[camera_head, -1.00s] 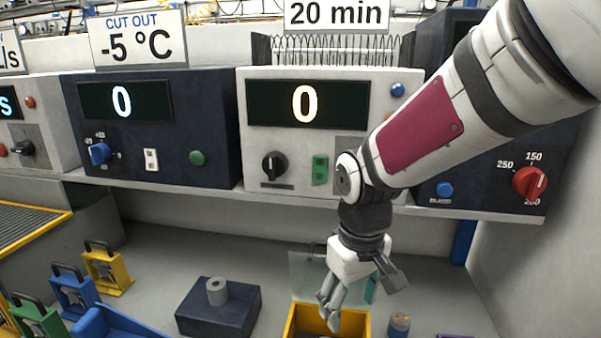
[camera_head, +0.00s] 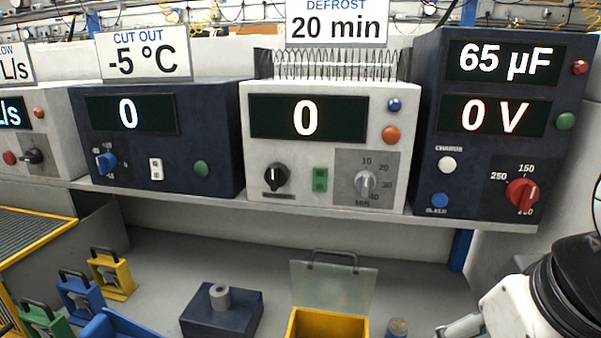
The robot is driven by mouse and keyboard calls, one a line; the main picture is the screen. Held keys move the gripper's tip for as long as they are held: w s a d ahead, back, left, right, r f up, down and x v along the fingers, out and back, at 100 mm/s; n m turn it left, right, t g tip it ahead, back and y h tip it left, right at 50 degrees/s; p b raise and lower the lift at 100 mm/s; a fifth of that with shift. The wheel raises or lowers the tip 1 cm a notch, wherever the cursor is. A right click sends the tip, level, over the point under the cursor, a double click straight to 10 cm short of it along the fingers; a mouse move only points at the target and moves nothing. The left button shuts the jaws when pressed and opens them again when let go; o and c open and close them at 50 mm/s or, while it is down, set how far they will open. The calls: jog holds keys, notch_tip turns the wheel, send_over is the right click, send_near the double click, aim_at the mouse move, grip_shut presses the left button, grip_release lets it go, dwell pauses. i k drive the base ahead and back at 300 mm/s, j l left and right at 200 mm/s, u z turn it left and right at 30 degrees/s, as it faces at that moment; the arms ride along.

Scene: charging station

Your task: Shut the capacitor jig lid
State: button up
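The capacitor jig looks to be the yellow box (camera_head: 327,325) at the bottom of the head view, cut off by the lower edge. Its clear lid (camera_head: 333,285) stands up open at the back of the box, with a dark handle (camera_head: 334,254) on its top edge. What is inside the box cannot be seen. My arm is at the lower right corner, apart from the lid. A grey metal part of my gripper (camera_head: 459,327) shows at the bottom edge; its fingertips are out of view, so its opening cannot be judged.
A small cylinder (camera_head: 397,327) stands right of the yellow box. A dark block (camera_head: 221,316) with a grey ring is to its left. Coloured handled blocks (camera_head: 111,274) stand further left. A shelf of instruments (camera_head: 322,142) overhangs behind. The bench behind the lid is clear.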

aim_at(314, 252)
jog(key=i+j, duration=0.1)
jog(key=j, duration=0.3)
jog(key=i+j, duration=0.1)
jog(key=j, duration=0.3)
jog(key=i+j, duration=0.3)
jog(key=j, duration=0.1)
